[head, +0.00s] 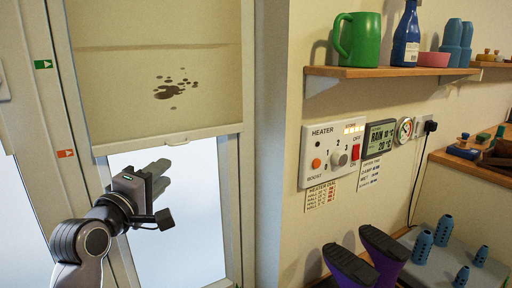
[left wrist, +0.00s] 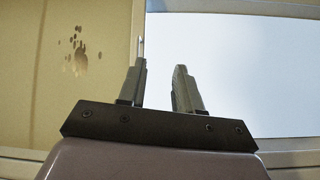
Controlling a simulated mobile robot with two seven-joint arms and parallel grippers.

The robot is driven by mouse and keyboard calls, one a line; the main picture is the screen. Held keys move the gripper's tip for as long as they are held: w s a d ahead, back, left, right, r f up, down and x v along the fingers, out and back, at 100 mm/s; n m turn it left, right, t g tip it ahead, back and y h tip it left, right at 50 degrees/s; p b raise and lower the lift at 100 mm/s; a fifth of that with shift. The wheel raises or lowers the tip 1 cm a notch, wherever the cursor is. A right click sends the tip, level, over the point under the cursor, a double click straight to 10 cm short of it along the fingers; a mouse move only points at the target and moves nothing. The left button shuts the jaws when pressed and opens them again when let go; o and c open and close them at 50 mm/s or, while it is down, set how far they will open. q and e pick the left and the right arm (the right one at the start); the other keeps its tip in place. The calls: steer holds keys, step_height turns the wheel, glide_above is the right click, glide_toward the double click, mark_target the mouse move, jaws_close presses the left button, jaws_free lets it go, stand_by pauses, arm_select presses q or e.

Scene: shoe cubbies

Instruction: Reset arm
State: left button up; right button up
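My left gripper (head: 160,172) is raised in front of the glazed door at the left of the head view, just below the bottom bar of the stained blind (head: 205,60). In the left wrist view its two fingers (left wrist: 163,88) stand apart with nothing between them. The door's bright pane (left wrist: 250,75) and the blind (left wrist: 75,85) lie beyond the fingers. I cannot tell whether the fingers touch the door. My right gripper is not in view.
The heater panel (head: 333,150) is on the wall to the right. Above it a shelf (head: 390,72) holds a green mug (head: 357,38) and a blue bottle (head: 406,38).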

arm_select(q)
steer(key=s+f+m+g+y+p, duration=0.1)
steer(key=s+f+m+g+p, duration=0.2)
steer(key=f, duration=0.6)
steer(key=s+f+m+g+p, duration=0.15)
steer(key=s+f+m, duration=0.3)
steer(key=f, duration=0.45)
steer(key=s+d+f+m+g+p, duration=0.1)
steer(key=s+f+m, duration=0.3)
steer(key=s, duration=0.6)
steer(key=s+d+f+m+g+p, duration=0.1)
steer(key=s+f+m+p, duration=0.3)
steer(key=s+f, duration=0.4)
steer(key=shift+s+d+f+g+p, duration=0.25)
steer(key=shift+s+d+g+p, duration=0.15)
steer(key=shift+s+g, duration=0.45)
steer(key=shift+s+a+t, duration=0.15)
steer(key=shift+s+t, duration=0.05)
steer(key=shift+t, duration=0.1)
